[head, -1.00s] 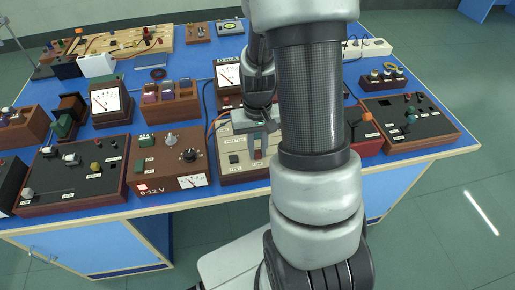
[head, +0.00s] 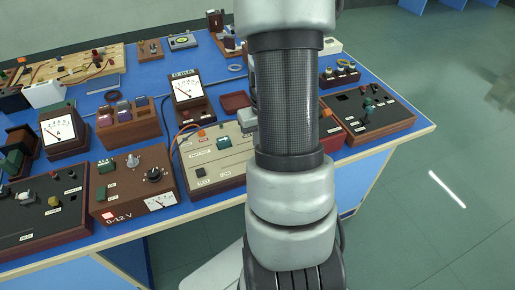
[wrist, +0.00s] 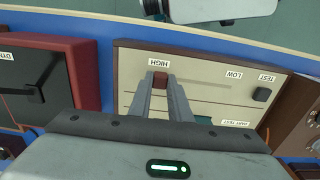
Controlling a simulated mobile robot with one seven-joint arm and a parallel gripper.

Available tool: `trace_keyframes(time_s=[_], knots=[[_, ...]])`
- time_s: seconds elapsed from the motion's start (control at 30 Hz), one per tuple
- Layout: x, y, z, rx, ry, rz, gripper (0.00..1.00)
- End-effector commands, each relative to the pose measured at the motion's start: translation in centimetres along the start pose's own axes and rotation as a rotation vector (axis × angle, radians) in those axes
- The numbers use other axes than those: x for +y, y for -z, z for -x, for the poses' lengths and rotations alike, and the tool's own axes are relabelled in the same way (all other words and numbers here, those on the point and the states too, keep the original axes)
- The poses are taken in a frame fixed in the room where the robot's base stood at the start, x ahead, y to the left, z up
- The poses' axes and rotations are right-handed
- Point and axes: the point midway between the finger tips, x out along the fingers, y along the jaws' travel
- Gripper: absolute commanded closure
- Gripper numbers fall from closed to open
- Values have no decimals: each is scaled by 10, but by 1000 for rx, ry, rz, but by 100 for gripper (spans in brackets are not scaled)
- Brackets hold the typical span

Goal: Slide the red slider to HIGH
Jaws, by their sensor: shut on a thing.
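The cream panel (wrist: 205,75) with wooden sides fills the middle of the wrist view. Its red slider (wrist: 160,79) sits right beside the HIGH label (wrist: 152,61), well away from the LOW label (wrist: 233,75). My gripper (wrist: 160,83) is shut on the red slider, one finger on each side of it. In the head view the same panel (head: 225,148) shows left of my arm. The slider and the fingertips are hidden behind my arm there.
A black push button (wrist: 262,94) by a TEST label is on the same panel. A dark red box (wrist: 85,75) stands close beside the panel in the wrist view. The 0-12 V supply (head: 132,185) stands left of the panel in the head view.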

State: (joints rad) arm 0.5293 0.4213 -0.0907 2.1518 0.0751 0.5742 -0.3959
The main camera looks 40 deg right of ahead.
Motion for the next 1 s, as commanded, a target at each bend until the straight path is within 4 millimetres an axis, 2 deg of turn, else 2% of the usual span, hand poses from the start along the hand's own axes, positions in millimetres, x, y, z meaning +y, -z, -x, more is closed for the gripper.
trace_keyframes(time_s=[0.1, 0.13, 0.2, 0.23, 0.5, 0.63, 0.77, 1.0], knots=[[6, 1, 1, 4, -8, -2, 100], [6, 1, 1, 4, -8, -2, 78], [6, 1, 1, 4, -8, -2, 66], [5, 1, 1, 4, -8, -2, 64], [3, 0, 1, 2, -6, -1, 64], [3, 1, 10, 4, -6, 0, 64], [3, 2, 33, 7, -7, 1, 64], [3, 1, 92, 9, -7, -2, 64]])
